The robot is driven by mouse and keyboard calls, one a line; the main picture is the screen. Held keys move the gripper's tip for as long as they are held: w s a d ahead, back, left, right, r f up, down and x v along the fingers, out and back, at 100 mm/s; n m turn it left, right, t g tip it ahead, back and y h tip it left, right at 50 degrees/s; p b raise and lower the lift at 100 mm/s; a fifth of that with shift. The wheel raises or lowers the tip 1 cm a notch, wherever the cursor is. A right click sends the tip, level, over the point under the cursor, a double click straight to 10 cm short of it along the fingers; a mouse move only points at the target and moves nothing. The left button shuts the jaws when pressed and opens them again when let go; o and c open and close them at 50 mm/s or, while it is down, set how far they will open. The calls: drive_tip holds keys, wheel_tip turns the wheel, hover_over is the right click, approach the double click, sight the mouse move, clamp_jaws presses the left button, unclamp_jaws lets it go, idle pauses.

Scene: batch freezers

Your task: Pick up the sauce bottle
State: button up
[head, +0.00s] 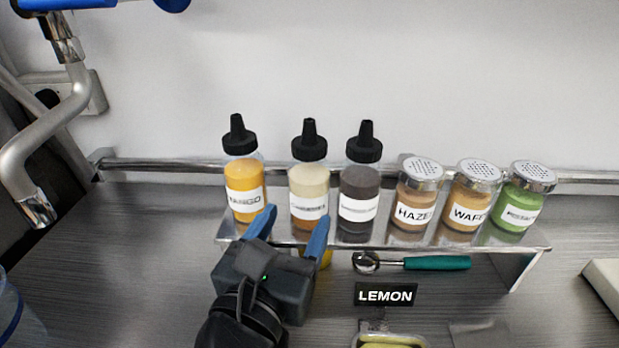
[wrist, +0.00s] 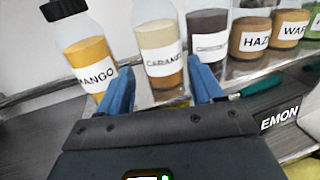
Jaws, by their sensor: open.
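Three sauce bottles with black nozzle caps stand upright on a raised metal shelf (head: 450,241). The orange mango bottle (head: 244,190) is on the left, the cream caramel bottle (head: 309,180) in the middle, and a dark brown bottle (head: 359,190) on the right. My gripper (head: 293,228) is open and empty in front of the shelf, its blue fingers pointing at the bottles. In the wrist view the caramel bottle (wrist: 161,50) shows between and beyond the fingertips, with the mango bottle (wrist: 88,62) to the left and the dark bottle (wrist: 208,45) behind the right fingertip.
Shaker jars labelled hazel (head: 414,200) and waffle (head: 470,200), and a green one (head: 520,203), stand to the right on the shelf. A green-handled scoop (head: 435,263) and a LEMON sign (head: 386,295) are below. The counter at left (head: 130,250) is clear.

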sight(303, 206)
drive_tip(key=x, duration=0.2)
drive_tip(key=p+x, duration=0.1)
drive_tip(key=x, duration=0.1)
drive_tip(key=shift+r+p, duration=0.2)
drive_tip(key=shift+p, duration=0.1)
drive_tip(key=c, duration=0.7)
drive_tip(key=shift+r, duration=0.1)
wheel_tip(303, 206, up, 18)
drive_tip(key=p, duration=0.1)
drive_tip(key=shift+p, duration=0.4)
idle(0.3)
